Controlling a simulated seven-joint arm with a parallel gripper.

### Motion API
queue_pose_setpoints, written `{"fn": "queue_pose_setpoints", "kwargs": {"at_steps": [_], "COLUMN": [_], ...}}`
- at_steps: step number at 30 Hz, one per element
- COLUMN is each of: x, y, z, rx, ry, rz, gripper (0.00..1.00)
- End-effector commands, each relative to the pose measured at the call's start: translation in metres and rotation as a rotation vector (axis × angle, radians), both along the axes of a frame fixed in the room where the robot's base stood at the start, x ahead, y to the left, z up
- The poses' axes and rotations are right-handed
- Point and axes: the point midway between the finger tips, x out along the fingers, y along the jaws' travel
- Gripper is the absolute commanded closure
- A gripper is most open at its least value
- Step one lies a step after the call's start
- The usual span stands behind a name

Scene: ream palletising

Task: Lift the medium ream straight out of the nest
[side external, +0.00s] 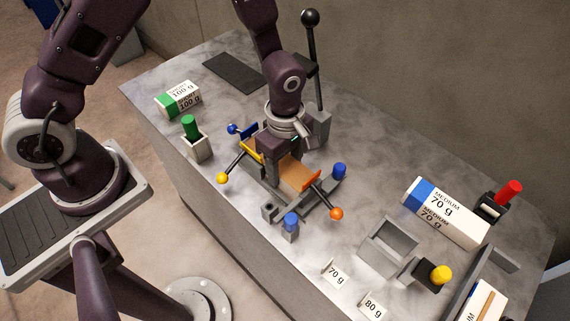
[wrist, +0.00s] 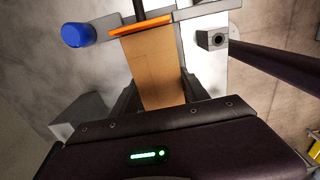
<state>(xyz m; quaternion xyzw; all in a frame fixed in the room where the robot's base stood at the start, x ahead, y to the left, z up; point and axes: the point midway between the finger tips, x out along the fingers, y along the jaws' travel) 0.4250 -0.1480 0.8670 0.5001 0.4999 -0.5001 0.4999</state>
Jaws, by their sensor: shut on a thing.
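A brown, kraft-coloured block (wrist: 158,72), which looks like the ream, lies in the grey nest (side external: 262,200). It also shows in the side view (side external: 298,174); no size label is visible on it. My gripper (side external: 281,160) points down over the nest, with its fingers on either side of the block and shut on it, as the wrist view also shows (wrist: 160,98). An orange plate (wrist: 140,27) stands at the block's far end in the wrist view. A yellow plate (side external: 250,150) is at the other end. The block's underside is hidden, so I cannot tell whether it touches the nest floor.
Handles with a yellow knob (side external: 222,178) and orange knob (side external: 336,213) stick out from the nest. A blue-banded MEDIUM 70 g ream (side external: 445,212) lies right. A green-banded 100 g ream (side external: 178,99) lies back left. A tall black-knobbed lever (side external: 313,60) stands behind my gripper.

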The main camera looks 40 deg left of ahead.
Motion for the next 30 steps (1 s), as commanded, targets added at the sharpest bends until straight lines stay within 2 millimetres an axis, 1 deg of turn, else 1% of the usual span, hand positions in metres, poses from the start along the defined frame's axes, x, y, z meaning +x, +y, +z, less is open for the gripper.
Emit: {"fn": "queue_pose_setpoints", "kwargs": {"at_steps": [1, 6, 11, 30], "x": [0.0, 0.0, 0.001, 0.001], "y": [0.0, 0.0, 0.0, 0.0], "z": [0.0, 0.0, 0.005, 0.037], "rx": [0.0, 0.0, 0.0, 0.001], "ry": [-0.001, -0.001, -0.002, -0.002], "rz": [0.0, 0.0, 0.0, 0.0], "gripper": [0.63, 0.96, 0.96, 0.96]}}
